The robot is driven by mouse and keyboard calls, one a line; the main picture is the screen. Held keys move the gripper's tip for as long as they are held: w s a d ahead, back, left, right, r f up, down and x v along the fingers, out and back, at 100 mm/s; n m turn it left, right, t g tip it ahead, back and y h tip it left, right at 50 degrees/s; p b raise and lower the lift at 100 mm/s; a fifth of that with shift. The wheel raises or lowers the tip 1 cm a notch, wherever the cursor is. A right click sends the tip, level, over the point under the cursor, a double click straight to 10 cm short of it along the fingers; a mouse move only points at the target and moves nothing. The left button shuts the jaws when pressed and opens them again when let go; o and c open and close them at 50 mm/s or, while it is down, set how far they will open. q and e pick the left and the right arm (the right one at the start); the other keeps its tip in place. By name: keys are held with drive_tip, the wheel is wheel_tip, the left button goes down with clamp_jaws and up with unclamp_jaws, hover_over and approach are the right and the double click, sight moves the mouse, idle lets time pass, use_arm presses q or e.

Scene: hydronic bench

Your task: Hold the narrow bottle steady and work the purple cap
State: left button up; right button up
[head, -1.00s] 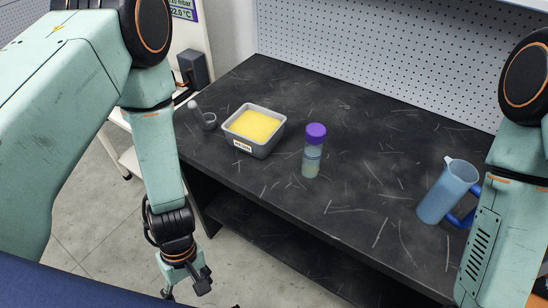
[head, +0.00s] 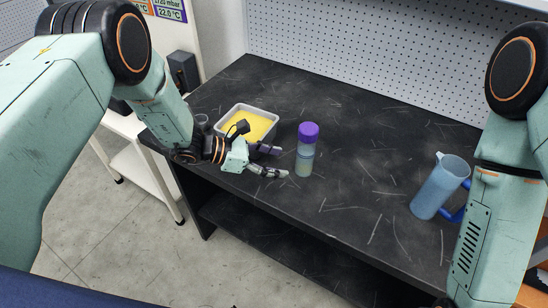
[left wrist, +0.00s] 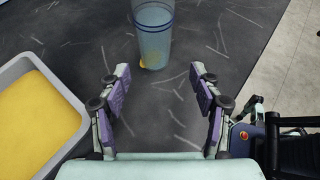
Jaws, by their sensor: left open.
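The narrow bottle (head: 305,160) stands upright on the dark bench, clear with a purple cap (head: 309,132) on top. My left gripper (head: 276,162) is open and empty, just left of the bottle, with its fingers pointing at it. In the left wrist view the lower part of the bottle (left wrist: 154,35) stands beyond the open fingertips (left wrist: 161,75), apart from them; its cap is out of that frame. My right arm shows at the right of the head view, but its gripper is outside the frame.
A grey tub with yellow contents (head: 273,118) sits behind my left gripper; it also shows in the left wrist view (left wrist: 72,95). A blue jug (head: 437,188) stands at the right. The bench (head: 350,205) between bottle and jug is clear. A perforated panel (head: 380,65) rises behind.

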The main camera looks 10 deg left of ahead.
sight(301, 164)
use_arm(q)
drive_tip(key=shift+w, duration=0.35)
drive_tip(key=shift+w+d, duration=0.1)
drive_tip(key=shift+d, duration=0.15)
drive_tip(key=x, duration=0.5)
drive_tip(key=shift+w+d+f, duration=0.15)
drive_tip(key=shift+d, duration=0.1)
drive_tip(key=shift+x, duration=0.85)
drive_tip(key=c, duration=0.5)
clamp_jaws()
idle(0.3)
